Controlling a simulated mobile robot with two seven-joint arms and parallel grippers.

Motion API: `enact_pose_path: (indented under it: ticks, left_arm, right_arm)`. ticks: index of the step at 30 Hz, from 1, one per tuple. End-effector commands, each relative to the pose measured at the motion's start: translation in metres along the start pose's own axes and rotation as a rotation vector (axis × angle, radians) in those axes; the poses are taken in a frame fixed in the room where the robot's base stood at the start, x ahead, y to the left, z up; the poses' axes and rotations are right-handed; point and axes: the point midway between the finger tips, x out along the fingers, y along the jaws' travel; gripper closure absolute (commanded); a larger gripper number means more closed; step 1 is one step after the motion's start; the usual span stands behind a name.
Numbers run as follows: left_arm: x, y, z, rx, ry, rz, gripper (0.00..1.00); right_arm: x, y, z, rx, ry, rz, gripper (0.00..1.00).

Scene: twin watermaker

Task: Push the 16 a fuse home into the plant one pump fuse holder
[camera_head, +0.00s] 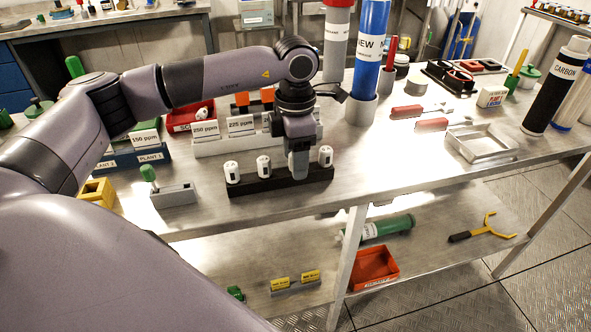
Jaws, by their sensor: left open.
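My left gripper (299,168) points down over a long black strip (282,182) near the table's front edge. It is open, with its fingertips close above or at the strip. Three white upright cylinders with small dark marks stand in the strip: two left of the gripper (232,172) (263,165) and one just right of it (325,155). They may be fuses, but their markings are too small to read. The gripper hides the spot between them, so I cannot tell what is there. I cannot identify the 16 A fuse or the plant one holder by label. My right gripper is out of view.
Behind the strip stand white "250 ppm" and "225 ppm" cards (240,125) and a red bin (190,116). A grey block with a green-knobbed piece (175,194) is to the left. A blue cylinder (369,50) stands behind right. The tabletop right of the strip is clear up to a metal tray (482,144).

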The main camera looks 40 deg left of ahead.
Motion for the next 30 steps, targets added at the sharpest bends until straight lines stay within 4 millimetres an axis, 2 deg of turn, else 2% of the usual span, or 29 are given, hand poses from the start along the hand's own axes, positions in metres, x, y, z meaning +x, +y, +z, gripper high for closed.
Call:
enact_pose_path:
  ticks: [4, 5, 9, 10, 23, 26, 30]
  left_arm:
    - [0.000, 0.000, 0.000, 0.000, 0.000, 0.000, 0.43]
    - [0.000, 0.000, 0.000, -0.001, 0.000, 0.000, 0.49]
    - [0.000, 0.000, 0.000, -0.001, 0.000, 0.000, 0.95]
    - [0.000, 0.000, 0.000, -0.001, 0.000, 0.000, 1.00]
    - [-0.007, 0.000, 0.000, -0.001, 0.000, 0.001, 1.00]
    - [-0.018, 0.001, 0.001, -0.001, -0.003, 0.001, 1.00]
    - [-0.045, 0.001, 0.001, 0.000, -0.005, 0.003, 1.00]
  right_arm:
    - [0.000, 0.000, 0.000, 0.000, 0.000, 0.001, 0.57]
    - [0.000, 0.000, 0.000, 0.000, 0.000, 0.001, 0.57]
    - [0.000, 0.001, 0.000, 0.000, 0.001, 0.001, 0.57]
    - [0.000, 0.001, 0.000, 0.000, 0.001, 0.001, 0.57]
    - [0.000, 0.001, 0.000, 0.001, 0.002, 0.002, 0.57]
    - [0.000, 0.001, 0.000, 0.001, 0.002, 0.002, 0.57]
    - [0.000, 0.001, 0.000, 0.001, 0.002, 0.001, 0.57]
